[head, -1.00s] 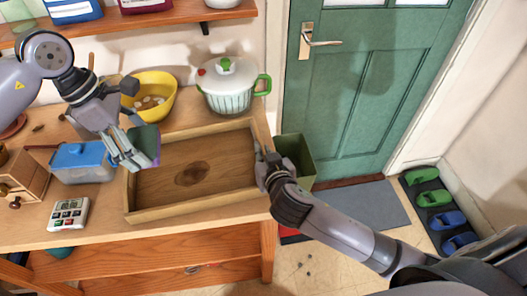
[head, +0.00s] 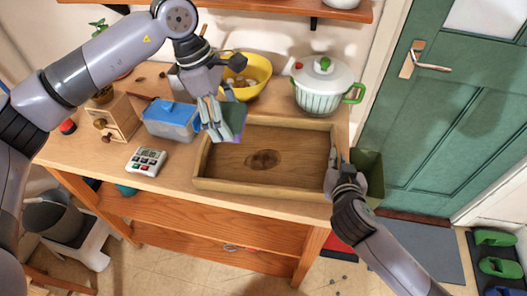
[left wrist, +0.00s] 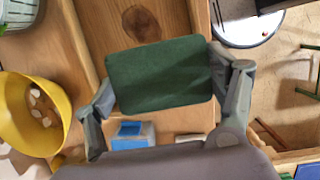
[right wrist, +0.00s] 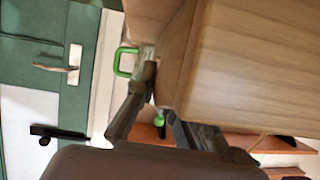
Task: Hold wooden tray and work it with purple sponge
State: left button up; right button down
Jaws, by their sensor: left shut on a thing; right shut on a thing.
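The wooden tray (head: 235,185) lies on the workbench, with a dark knot in its floor. My right gripper (head: 335,168) is shut on the tray's right wall; the right wrist view shows the tray (right wrist: 245,65) close up between and beyond its fingers. My left gripper (head: 217,130) is shut on the purple sponge (head: 233,121), which has a dark green face and a purple edge. It is at the tray's back left corner. In the left wrist view the sponge's green face (left wrist: 160,75) fills the space between the fingers. I cannot tell whether the sponge touches the tray.
A yellow bowl (head: 257,75) and a white pot with green handles (head: 323,90) stand behind the tray. A green bin (head: 368,175) stands at the bench's right end.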

aim_at(242, 155)
pick_arm(q)
jog(key=shift+w+d+f+n+t+y, duration=0.15)
jog(key=shift+w+d+f+n+t, duration=0.3)
jog(key=shift+d+f+n, duration=1.35)
jog(key=shift+w+d+f+n+t+y, duration=0.1)
jog(key=shift+w+d+f+n+t, duration=0.35)
jog(key=shift+d+f+n, duration=1.35)
jog(key=shift+w+d+f+n+t+y, duration=0.15)
jog(key=shift+w+d+f+n+t, duration=0.55)
jog(key=shift+d+f, duration=2)
jog(key=shift+s+a+f+g, duration=0.15)
jog(key=shift+a+f, duration=0.1)
jog(key=shift+f, duration=0.5)
jog(key=shift+s+a+f+g, duration=0.1)
jog(key=shift+a+f+g, duration=0.1)
jog(key=shift+f, duration=0.5)
jog(key=shift+w+a, duration=0.15)
jog(key=shift+a, duration=1.65)
jog(key=shift+w+a+f, duration=0.1)
jog(key=shift+a, duration=1)
jog(key=shift+w+a+f, duration=0.1)
jog(key=shift+a, duration=0.95)
jog(key=shift+a+r, duration=0.15)
jog(key=shift+a, duration=1.3)
